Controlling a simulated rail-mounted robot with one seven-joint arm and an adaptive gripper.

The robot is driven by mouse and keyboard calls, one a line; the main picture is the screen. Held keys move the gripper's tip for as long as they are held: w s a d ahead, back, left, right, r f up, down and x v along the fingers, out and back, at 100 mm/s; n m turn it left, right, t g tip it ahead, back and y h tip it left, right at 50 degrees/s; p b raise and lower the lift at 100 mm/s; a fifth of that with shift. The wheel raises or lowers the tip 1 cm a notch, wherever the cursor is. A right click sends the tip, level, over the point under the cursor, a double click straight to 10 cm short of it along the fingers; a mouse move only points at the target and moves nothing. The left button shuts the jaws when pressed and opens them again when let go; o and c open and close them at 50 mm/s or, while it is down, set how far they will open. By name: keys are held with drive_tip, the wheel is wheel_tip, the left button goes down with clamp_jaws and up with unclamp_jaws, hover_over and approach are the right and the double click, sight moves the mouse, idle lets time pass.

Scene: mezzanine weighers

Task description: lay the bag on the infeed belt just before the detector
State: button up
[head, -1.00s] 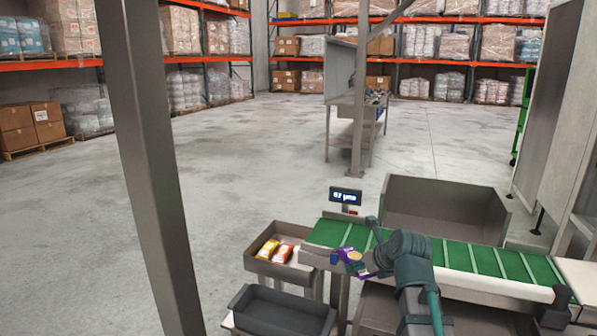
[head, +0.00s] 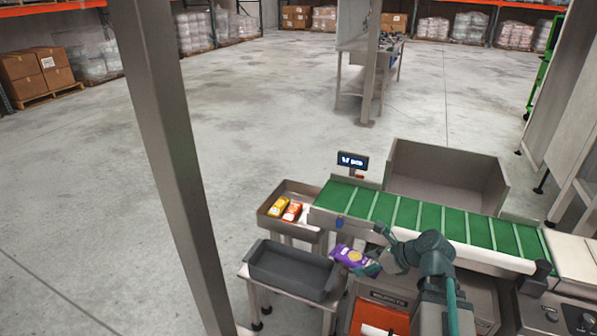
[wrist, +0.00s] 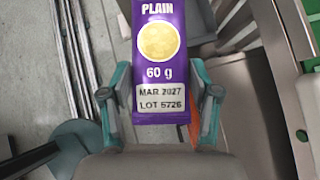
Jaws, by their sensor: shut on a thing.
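A purple bag (head: 349,256) is held in my gripper (head: 368,268), in front of the near left side of the green infeed belt (head: 432,220). In the head view the bag lies between the belt's near edge and the dark grey tray. The wrist view shows the bag (wrist: 158,70) close up, with "PLAIN", "60 g", a date and a lot number facing the camera. The fingers of my gripper (wrist: 160,95) are shut on its lower end, one on each side. The belt surface is bare. I cannot clearly make out a detector.
The empty dark grey tray (head: 293,268) stands on a small stand at left. Behind it, a bin (head: 268,208) holds yellow and orange-red packs. A display (head: 352,161) stands behind the belt's left end, and a large grey bin (head: 445,178) behind the belt. A steel post (head: 165,150) rises at left.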

drive_tip(key=w+a+f+b, duration=0.4)
drive_tip(key=a+f+b, duration=0.1)
drive_tip(key=a+f, duration=0.1)
drive_tip(key=w+a+f+n+b, duration=0.1)
drive_tip(key=w+a+f+b, duration=0.3)
drive_tip(key=f, duration=0.5)
drive_tip(key=w+a+f+g+b, duration=0.1)
drive_tip(key=w+a+f+b, duration=0.3)
drive_tip(key=a, duration=0.5)
wheel_tip(320, 180, down, 4)
drive_tip(key=shift+r+n+y+b, duration=0.2)
drive_tip(key=shift+n+y+b, duration=0.2)
drive_tip(key=shift+b, duration=0.85)
drive_tip(key=shift+w, duration=0.1)
